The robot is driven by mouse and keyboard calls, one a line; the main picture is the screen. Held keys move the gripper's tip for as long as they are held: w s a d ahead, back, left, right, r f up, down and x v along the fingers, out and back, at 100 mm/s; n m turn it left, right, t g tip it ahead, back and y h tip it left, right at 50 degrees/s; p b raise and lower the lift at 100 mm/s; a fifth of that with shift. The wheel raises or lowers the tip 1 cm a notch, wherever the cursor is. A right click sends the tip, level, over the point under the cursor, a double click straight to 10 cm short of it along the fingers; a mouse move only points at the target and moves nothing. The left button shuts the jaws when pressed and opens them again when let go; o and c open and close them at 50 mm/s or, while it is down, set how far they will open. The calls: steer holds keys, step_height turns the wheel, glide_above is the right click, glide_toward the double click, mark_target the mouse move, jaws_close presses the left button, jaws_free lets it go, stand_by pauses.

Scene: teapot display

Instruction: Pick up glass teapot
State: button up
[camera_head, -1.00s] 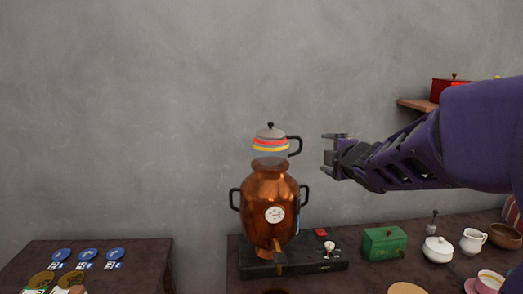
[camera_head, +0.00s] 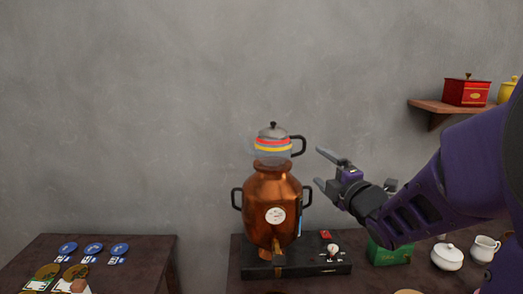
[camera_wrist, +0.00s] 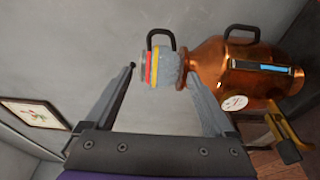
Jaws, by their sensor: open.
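The glass teapot (camera_head: 273,142) has red and yellow bands, a grey lid with a dark knob and a black handle on its right. It sits upright on top of the copper samovar (camera_head: 272,205). My gripper (camera_head: 320,168) is open and empty, to the right of the teapot and apart from it, with its fingers pointing left. In the wrist view the teapot (camera_wrist: 166,70) appears sideways beyond the fingertips of my gripper (camera_wrist: 158,75), with its handle at the top, beside the samovar (camera_wrist: 235,70).
The samovar stands on a black base (camera_head: 300,267) on a dark table. A green box (camera_head: 388,252), a white sugar bowl (camera_head: 447,257) and a white jug (camera_head: 485,248) are to the right. Blue badges (camera_head: 93,249) lie on the left table.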

steer(key=shift+b+x, duration=0.7)
steer(key=shift+x, duration=7.95)
steer(key=shift+f, duration=0.1)
steer(key=shift+d, duration=0.1)
steer(key=c, duration=1.3)
jaws_close()
